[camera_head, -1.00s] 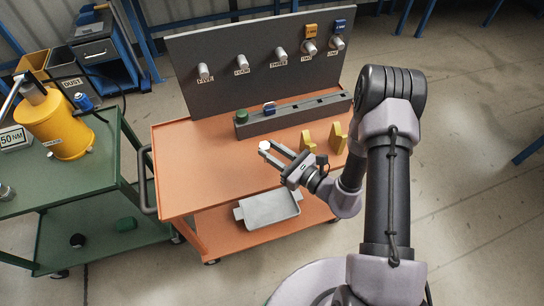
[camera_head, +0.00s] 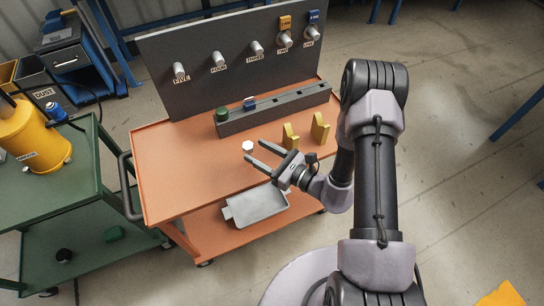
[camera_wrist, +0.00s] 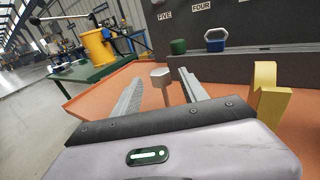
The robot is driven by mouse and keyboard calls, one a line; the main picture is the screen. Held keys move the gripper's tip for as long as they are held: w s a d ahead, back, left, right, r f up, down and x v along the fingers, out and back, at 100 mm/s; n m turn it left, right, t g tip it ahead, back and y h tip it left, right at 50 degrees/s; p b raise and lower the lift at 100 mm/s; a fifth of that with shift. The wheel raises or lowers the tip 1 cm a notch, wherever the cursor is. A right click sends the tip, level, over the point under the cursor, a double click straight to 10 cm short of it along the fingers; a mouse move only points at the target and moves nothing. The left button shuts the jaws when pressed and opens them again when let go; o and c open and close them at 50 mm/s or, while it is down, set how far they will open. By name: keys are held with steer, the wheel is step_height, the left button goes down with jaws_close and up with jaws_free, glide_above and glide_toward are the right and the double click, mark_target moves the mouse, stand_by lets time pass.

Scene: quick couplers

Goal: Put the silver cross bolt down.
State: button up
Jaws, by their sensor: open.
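The silver cross bolt (camera_head: 248,147) stands upright on the orange cart top (camera_head: 170,165), its pale head up. It also shows in the wrist view (camera_wrist: 161,88), just ahead of the fingers and between their lines. My gripper (camera_head: 257,153) is open and empty, low over the cart, with its fingertips just short of the bolt. In the wrist view the two fingers (camera_wrist: 160,84) are apart, one on each side of the bolt's line. I see a gap between the bolt and each finger.
Two yellow pieces (camera_head: 290,136) stand right of the fingers. A grey rail (camera_head: 280,112) holding green (camera_head: 222,114) and blue (camera_head: 249,103) pieces lies behind, before a dark panel (camera_head: 190,45) of pegs. A grey tray (camera_head: 258,204) sits on the lower shelf. Cart top left of the bolt is clear.

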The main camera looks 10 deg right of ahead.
steer(key=f+p+v, duration=0.1)
steer(key=p+v, duration=0.1)
steer(key=v, duration=0.8)
steer(key=s+a+r+n+g+y, duration=0.25)
steer(key=a+r+n+g, duration=0.25)
steer(key=r+n+g, duration=0.45)
steer(key=s+a+r+n+g+h, duration=0.35)
steer(key=s+r+n+h, duration=0.25)
steer(key=s+r+n, duration=0.35)
steer(key=s+d+r+n+t+h, duration=0.2)
steer(key=d+r+t+h, duration=0.4)
steer(key=r, duration=0.3)
steer(key=shift+s+d+r+n+t+h, duration=0.35)
steer(key=shift+d+n+h, duration=0.2)
steer(key=shift+d+n, duration=0.2)
